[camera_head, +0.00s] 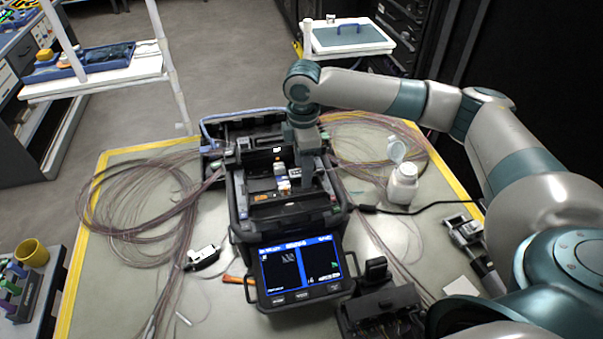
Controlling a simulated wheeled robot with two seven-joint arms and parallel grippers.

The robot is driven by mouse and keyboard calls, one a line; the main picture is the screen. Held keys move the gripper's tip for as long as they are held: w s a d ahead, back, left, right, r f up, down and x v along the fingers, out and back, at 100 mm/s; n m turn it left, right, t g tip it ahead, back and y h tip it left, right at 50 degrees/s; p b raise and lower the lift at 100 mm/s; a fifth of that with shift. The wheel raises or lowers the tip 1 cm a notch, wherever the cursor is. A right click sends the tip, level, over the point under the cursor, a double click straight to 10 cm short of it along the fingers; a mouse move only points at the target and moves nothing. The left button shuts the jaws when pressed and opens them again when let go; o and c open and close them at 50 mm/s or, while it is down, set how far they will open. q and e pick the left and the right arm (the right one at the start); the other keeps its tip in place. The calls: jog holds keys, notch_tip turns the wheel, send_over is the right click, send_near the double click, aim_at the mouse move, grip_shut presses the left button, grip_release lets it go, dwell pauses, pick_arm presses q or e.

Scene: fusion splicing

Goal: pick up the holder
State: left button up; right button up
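The fusion splicer (240,215) stands open in the middle of the table, its screen lit at the front. Small white and orange parts (283,187) sit in its work area; I cannot tell whether one of them is the holder. A small white and black clip-like piece (203,258), possibly a holder, lies on the table left of the splicer. My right gripper (307,184) points down into the splicer's work area, just right of the small parts. Its fingertips are too small to tell if they are open or touching anything. My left gripper is out of view.
Coiled fibers (125,205) cover the table's left side, with more at the back right. A white bottle (402,184) and a metal tool (468,236) are to the right. A black device (382,312) stands front right. A yellow cup (32,253) is far left.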

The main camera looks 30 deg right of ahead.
dwell(0.3)
jog(key=c, duration=1.2)
jog(key=shift+r, duration=0.1)
